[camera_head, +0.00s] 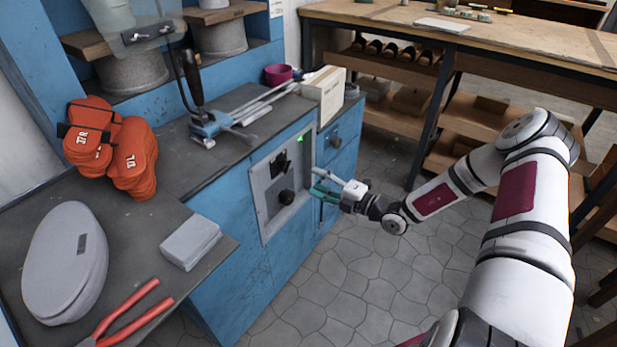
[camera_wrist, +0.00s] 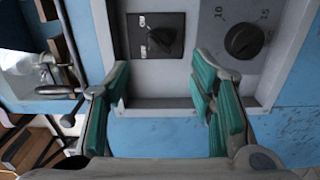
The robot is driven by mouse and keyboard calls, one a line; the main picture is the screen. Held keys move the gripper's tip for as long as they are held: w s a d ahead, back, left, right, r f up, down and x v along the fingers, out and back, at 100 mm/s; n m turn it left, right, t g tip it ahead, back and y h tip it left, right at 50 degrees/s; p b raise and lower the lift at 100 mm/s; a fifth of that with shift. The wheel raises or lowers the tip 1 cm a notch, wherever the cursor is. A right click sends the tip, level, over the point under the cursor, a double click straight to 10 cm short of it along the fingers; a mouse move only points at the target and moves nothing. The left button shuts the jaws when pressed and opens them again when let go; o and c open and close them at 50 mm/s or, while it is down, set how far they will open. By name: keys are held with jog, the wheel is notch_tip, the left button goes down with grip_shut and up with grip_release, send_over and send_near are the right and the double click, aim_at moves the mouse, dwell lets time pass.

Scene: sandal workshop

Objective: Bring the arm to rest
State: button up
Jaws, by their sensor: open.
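My gripper (camera_head: 318,186) is at the end of my outstretched arm (camera_head: 522,240), in front of the blue cabinet's grey control panel (camera_head: 262,188). In the wrist view my gripper (camera_wrist: 161,80) is open, with its green finger pads apart and nothing between them. Beyond the pads, the panel carries a black switch (camera_wrist: 160,36) and a round black dial (camera_wrist: 243,40) with numbers by it. In the head view a small green light (camera_head: 300,139) is lit near the panel's top. Any gap between fingertips and panel is hard to judge.
A blue clamp tool (camera_head: 212,124) and a carton (camera_head: 324,95) stand farther back. A wooden bench (camera_head: 500,38) is behind. Stone floor (camera_head: 350,282) is open below.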

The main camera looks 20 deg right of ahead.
jog(key=shift+s+d, duration=0.15)
jog(key=shift+s, duration=0.1)
dwell(0.3)
